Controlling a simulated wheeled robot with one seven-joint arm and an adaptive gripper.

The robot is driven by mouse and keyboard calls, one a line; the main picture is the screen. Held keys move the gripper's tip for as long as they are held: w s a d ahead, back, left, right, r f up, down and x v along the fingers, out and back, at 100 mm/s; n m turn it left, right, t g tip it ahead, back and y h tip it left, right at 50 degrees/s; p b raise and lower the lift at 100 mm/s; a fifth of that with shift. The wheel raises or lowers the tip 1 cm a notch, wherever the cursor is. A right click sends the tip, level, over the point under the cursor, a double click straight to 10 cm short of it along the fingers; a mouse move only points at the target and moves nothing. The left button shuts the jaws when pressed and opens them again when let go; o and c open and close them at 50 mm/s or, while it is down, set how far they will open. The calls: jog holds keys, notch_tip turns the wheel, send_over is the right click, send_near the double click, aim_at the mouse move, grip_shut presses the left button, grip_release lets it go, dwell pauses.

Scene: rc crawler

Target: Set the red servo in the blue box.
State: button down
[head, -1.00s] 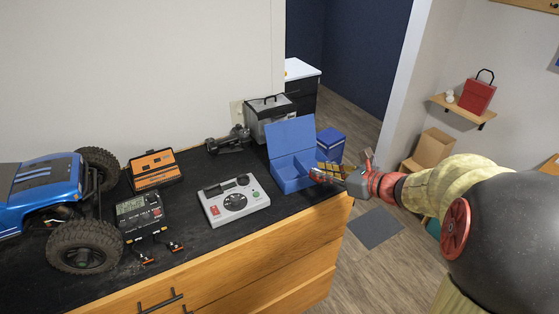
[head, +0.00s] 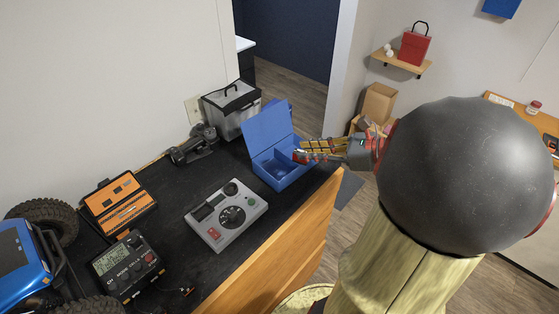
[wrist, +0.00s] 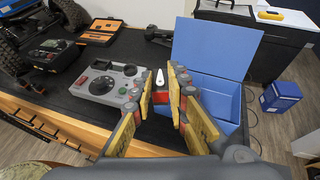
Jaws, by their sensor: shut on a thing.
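The red servo (wrist: 160,97), with a white horn on top, is between my fingertips in the wrist view. It also shows as a small red patch at the fingertips in the head view (head: 300,156). My gripper (wrist: 160,86) is shut on it; in the head view the gripper (head: 303,154) reaches in from the right. The blue box (head: 282,181) stands open on the dark counter, its lid raised at the back and its inside divided. The fingertips appear at the box's right side in the head view; their height above it is unclear. The box is right of the servo in the wrist view (wrist: 205,45).
A grey controller (head: 226,214) lies left of the box. A clear case with a black lid (head: 232,108) stands behind it. An orange organizer (head: 118,203), a charger (head: 127,267) and a blue crawler (head: 22,272) are farther left. The counter's front edge is close to the box.

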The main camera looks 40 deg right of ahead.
jog(key=shift+w+d+f+b, duration=0.1)
jog(key=shift+w+f+b, duration=0.75)
jog(key=shift+w+f, duration=2.05)
jog(key=shift+w+f+b, duration=0.8)
jog(key=shift+w+f, duration=1.9)
jog(key=shift+f, duration=0.3)
jog(key=shift+f, duration=0.1)
jog(key=shift+f, duration=0.4)
jog(key=shift+f, duration=0.1)
jog(key=c, duration=1.8)
grip_release()
jog(key=shift+o, duration=0.3)
